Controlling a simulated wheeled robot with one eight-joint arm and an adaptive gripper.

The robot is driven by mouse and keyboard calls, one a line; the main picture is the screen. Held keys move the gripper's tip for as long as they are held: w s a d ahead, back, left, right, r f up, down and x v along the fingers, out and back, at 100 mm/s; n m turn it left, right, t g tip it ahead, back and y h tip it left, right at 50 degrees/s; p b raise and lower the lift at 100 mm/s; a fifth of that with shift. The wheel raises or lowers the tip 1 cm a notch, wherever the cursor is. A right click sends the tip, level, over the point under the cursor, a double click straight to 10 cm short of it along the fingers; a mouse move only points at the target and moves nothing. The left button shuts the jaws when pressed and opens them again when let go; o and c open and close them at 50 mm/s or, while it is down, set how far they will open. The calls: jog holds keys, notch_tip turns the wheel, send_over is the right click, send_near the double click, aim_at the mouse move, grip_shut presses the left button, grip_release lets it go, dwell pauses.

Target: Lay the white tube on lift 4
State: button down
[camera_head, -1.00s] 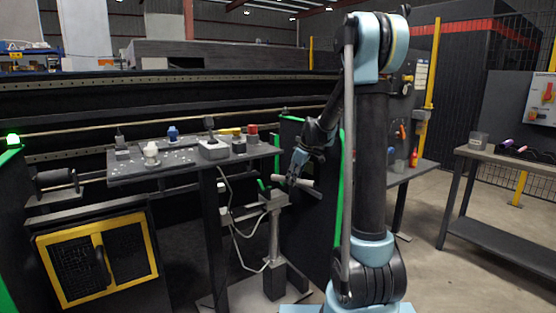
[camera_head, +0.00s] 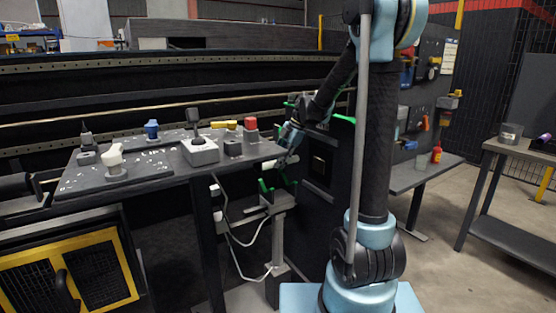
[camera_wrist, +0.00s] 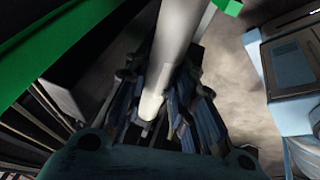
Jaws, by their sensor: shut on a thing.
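The white tube (camera_wrist: 175,50) runs lengthwise through the wrist view, between the fingers of my gripper (camera_wrist: 165,105). In the head view, a short pale end of the tube (camera_head: 269,163) shows left of my gripper (camera_head: 283,158), beside the console's right edge. My gripper is shut on the tube, holding it above a grey lift stand (camera_head: 278,203) with green prongs. I cannot read a number on this stand. The tube looks apart from the prongs, but the contact area is partly hidden by my gripper.
The control console (camera_head: 160,172) with joystick, knobs and buttons lies close left of my gripper. A dark panel with green edging stands behind it to the right. White cables (camera_head: 232,240) hang beside the stand. A side table (camera_head: 515,152) stands far right.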

jog(key=shift+w+d, duration=0.1)
dwell(0.4)
jog(key=shift+f, duration=4.75)
jog(key=shift+f, duration=0.1)
jog(key=c, duration=1.3)
grip_release()
